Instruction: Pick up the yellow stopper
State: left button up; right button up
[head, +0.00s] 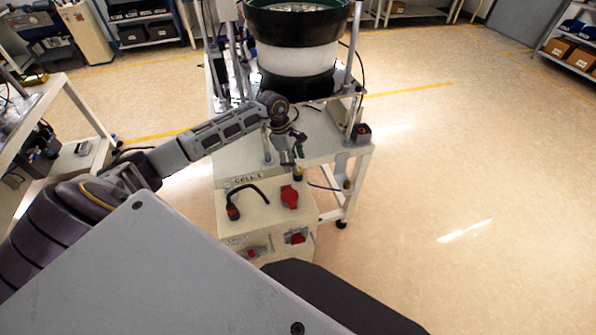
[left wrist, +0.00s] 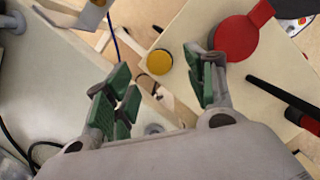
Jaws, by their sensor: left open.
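The yellow stopper (left wrist: 159,61) is a small round cap with a dark rim in the left wrist view. It sits by the edge of the cream box top, beside a red part. In the head view it shows small (head: 298,174) at the box's back right corner, just below my left gripper (head: 292,155). My left gripper (left wrist: 167,72) is open with green-padded fingers and nothing between them. The stopper appears ahead of the gap, closer to the right-hand finger. Contact cannot be told. My right gripper is not in view.
The cream box (head: 262,212) carries a red fitting (head: 290,196) and a black curved handle (head: 252,190). Behind it stands a feeder table (head: 335,150) with a large dark bowl (head: 297,25) and upright posts. Open floor lies to the right.

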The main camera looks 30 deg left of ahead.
pick_arm(q)
jog(key=shift+w+d+f, duration=0.15)
jog(key=shift+d+f, duration=0.2)
jog(key=shift+f, duration=0.3)
jog(key=shift+d+f, duration=0.1)
jog(key=shift+f, duration=0.35)
jog(key=shift+d+f+p, duration=0.1)
jog(key=shift+f+p, duration=0.25)
jog(key=shift+f, duration=0.2)
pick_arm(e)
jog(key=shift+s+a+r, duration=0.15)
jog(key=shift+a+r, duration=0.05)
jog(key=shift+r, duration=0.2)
pick_arm(q)
jog(key=c, duration=0.9)
jog(key=shift+c, duration=0.2)
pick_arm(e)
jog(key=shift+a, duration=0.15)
